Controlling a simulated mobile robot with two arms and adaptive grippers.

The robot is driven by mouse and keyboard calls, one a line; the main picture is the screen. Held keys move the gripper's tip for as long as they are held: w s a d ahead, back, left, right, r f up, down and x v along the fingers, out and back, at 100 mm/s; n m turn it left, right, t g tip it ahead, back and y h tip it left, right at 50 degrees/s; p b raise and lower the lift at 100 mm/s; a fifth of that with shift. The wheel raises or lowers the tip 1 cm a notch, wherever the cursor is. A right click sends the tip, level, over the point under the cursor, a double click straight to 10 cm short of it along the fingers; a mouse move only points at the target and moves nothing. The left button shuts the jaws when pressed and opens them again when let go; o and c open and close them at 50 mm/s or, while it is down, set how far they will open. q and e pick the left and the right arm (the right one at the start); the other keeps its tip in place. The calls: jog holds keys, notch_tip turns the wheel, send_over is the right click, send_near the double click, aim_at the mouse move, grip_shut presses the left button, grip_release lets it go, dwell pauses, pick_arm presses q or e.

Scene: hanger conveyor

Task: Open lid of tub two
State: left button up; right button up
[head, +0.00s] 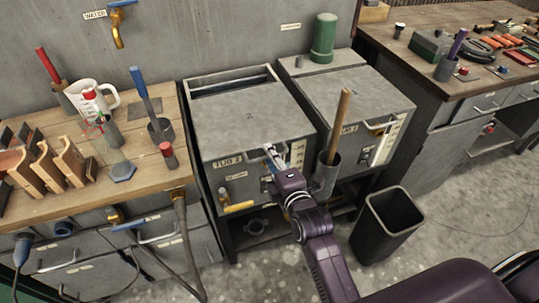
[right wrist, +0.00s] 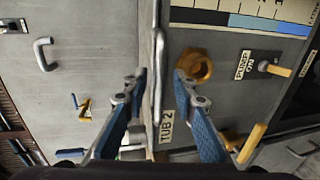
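Tub two is a grey metal box with a "TUB 2" label (head: 228,161) on its front. Its flat grey lid (head: 243,118), marked 2, lies level and closed. My right gripper (head: 271,152) is at the lid's front edge. In the right wrist view my right gripper (right wrist: 160,88) is open, its blue-padded fingers apart on either side of a thin metal handle bar (right wrist: 157,70) at the lid edge. I see gaps on both sides of the bar; whether the fingertips reach past it is unclear. My left gripper is not in view.
A second grey tub with a lid (head: 345,97) stands close on the right. A holder with a wooden handle (head: 338,125) stands in front, right of my wrist. A dark bin (head: 388,222) is on the floor. A cluttered wooden bench (head: 140,140) is at left.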

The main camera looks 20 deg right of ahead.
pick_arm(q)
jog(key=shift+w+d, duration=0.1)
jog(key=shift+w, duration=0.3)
pick_arm(e)
jog(key=shift+w, duration=0.2)
grip_shut()
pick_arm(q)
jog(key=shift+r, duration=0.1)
